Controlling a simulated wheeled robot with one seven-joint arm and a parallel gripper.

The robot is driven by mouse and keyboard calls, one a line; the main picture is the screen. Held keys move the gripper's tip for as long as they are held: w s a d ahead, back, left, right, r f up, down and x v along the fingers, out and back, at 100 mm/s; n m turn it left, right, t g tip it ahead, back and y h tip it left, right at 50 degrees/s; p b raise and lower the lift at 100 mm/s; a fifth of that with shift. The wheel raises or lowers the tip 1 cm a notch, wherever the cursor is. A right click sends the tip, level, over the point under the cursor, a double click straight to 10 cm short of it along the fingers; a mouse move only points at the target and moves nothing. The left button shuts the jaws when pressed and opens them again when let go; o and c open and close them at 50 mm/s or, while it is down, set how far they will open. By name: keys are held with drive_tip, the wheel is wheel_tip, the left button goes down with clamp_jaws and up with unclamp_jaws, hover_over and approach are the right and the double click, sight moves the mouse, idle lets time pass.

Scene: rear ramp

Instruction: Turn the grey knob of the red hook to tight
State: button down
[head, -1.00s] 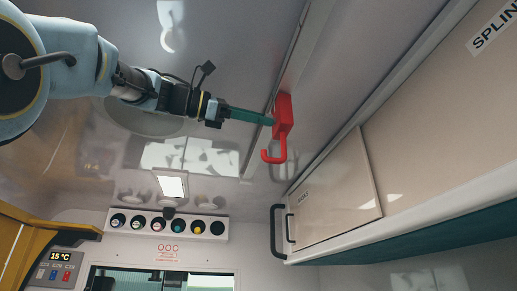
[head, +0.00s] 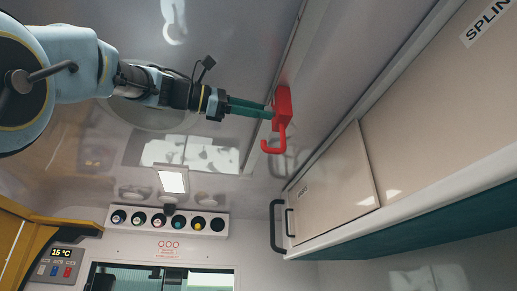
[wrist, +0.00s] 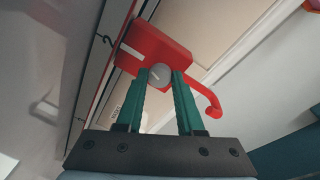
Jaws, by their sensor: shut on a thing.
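The red hook (head: 284,103) is fixed near the ceiling rail, its curved end hanging down in the head view. In the wrist view its red block (wrist: 160,45) lies beyond my fingertips, with the curved arm (wrist: 212,104) at right. The round grey knob (wrist: 159,74) is on the block's near face and carries a pale line. My gripper (wrist: 161,79) has its green fingers on either side of the knob, shut on it. In the head view my gripper (head: 270,110) reaches the hook from the left, and the knob is hidden there.
A rack of several coloured round items (head: 168,221) is on the far wall. A lit lamp (head: 173,182) is below my arm. Open air lies below the hook.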

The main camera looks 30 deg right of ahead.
drive_tip(key=shift+w+f+m+g+b, duration=0.1)
drive_tip(key=shift+m+g+b, duration=0.65)
drive_tip(key=shift+m, duration=1.9)
drive_tip(key=shift+w+f+m+g+b, duration=0.1)
drive_tip(key=shift+m+b, duration=1.2)
drive_tip(key=shift+m, duration=1.4)
drive_tip(key=shift+f+m+g+b, duration=0.1)
drive_tip(key=shift+m+g+b, duration=0.65)
drive_tip(key=shift+m, duration=1.9)
drive_tip(key=shift+t+b, duration=0.3)
drive_tip(key=shift+b, duration=0.05)
drive_tip(key=c, duration=0.5)
unclamp_jaws()
drive_tip(key=shift+r, duration=0.1)
drive_tip(key=b+v, duration=0.2)
drive_tip(key=v, duration=0.8)
drive_tip(key=shift+w+a+f, duration=0.1)
drive_tip(key=shift+a+f, duration=0.1)
drive_tip(key=shift+a, duration=0.15)
